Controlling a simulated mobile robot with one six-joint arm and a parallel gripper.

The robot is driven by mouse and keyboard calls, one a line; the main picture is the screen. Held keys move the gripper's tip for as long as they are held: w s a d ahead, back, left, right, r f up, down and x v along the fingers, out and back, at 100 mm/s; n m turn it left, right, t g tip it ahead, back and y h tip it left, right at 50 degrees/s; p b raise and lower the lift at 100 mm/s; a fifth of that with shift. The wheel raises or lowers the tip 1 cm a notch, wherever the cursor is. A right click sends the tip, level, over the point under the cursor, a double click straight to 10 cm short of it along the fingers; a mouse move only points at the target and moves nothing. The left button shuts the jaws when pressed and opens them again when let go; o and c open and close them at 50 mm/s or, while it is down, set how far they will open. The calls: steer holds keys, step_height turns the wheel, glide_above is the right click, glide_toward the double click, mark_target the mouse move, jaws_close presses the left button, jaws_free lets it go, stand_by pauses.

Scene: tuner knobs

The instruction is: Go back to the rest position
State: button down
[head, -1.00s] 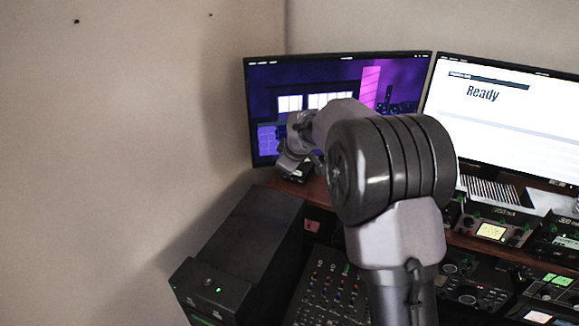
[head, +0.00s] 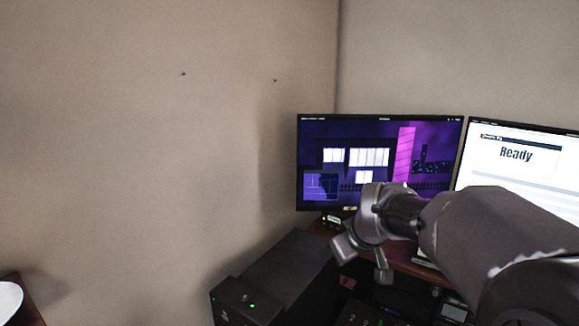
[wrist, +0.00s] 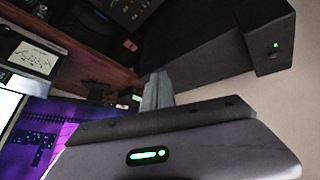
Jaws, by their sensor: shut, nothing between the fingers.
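My gripper (wrist: 157,90) is shut and empty. In the wrist view its grey fingers stand together beyond the pale gripper body with a green light, and nothing is between them.
A monitor with a purple picture (head: 352,135) and a white monitor reading "Ready" (head: 516,170) stand at the back. A black box with a green light (head: 285,272) stands left of the desk. Dark equipment lies below my arm. A white round thing (head: 8,298) sits at the lower left.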

steer(key=s+a+f+m+b, duration=0.1)
steer(key=s+f+m+b, duration=0.2)
steer(key=s, duration=0.7)
steer(key=s+f+m+b, duration=0.3)
steer(key=s+f, duration=0.1)
steer(key=s, duration=0.7)
steer(key=s+a+f+m+g+y+b, duration=0.1)
steer(key=s+f+m+b, duration=0.2)
steer(key=s, duration=0.8)
steer(key=shift+a+f+m, duration=0.3)
steer(key=shift+m, duration=0.1)
stand_by(4.4)
